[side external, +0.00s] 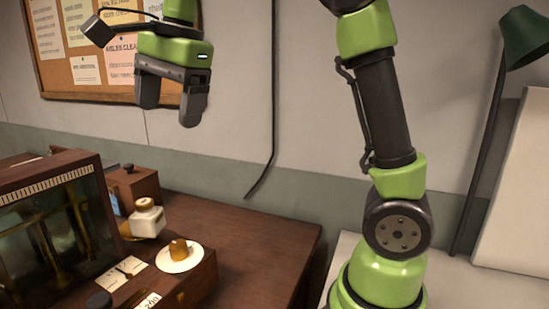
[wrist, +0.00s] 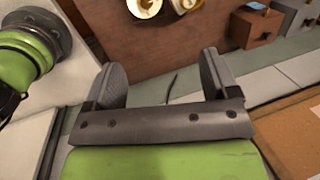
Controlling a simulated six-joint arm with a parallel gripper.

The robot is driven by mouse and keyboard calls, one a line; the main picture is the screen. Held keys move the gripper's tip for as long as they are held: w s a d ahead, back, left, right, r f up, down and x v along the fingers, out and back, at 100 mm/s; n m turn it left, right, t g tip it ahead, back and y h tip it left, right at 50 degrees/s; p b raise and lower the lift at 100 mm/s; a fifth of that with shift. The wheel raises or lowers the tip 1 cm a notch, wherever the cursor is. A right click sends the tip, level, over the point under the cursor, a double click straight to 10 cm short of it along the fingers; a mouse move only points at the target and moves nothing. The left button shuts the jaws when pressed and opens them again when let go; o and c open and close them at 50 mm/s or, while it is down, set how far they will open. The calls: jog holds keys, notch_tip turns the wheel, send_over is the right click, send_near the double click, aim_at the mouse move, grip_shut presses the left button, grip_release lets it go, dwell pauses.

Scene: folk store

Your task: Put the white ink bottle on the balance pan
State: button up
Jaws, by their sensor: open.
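The white ink bottle (side external: 147,220), with a tan cap, stands upright beside the glass-fronted balance case (side external: 60,225). A brass-coloured edge shows low at its left; I cannot tell whether it is the balance pan or what the bottle rests on. It shows partly at the top edge of the wrist view (wrist: 184,4). A white round dish (side external: 194,262) holds a brown, blunt object (side external: 179,249) in front of the bottle. My gripper (side external: 170,112) is open and empty, high above the table, well apart from the bottle. In the wrist view its fingers (wrist: 165,75) are spread with nothing between them.
A wooden box with a knob (side external: 135,187) stands behind the bottle. A card (side external: 122,272) and a dark round knob (side external: 99,300) lie near the case front. The table's right part (side external: 260,235) is clear. A notice board (side external: 90,75) hangs behind my gripper.

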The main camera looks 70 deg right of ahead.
jog(key=s+a+f+n+t, duration=0.1)
jog(key=s+f+n+t, duration=0.1)
jog(key=s+n, duration=0.5)
jog(key=s+f+n+t+y, duration=0.1)
jog(key=s+f+n+t, duration=0.1)
jog(key=s+n, duration=0.5)
jog(key=s+f, duration=0.1)
jog(key=s, duration=0.2)
jog(key=shift+s+a+f+n, duration=0.25)
jog(key=shift+a+f+n, duration=0.05)
jog(key=shift+a, duration=0.05)
dwell(1.1)
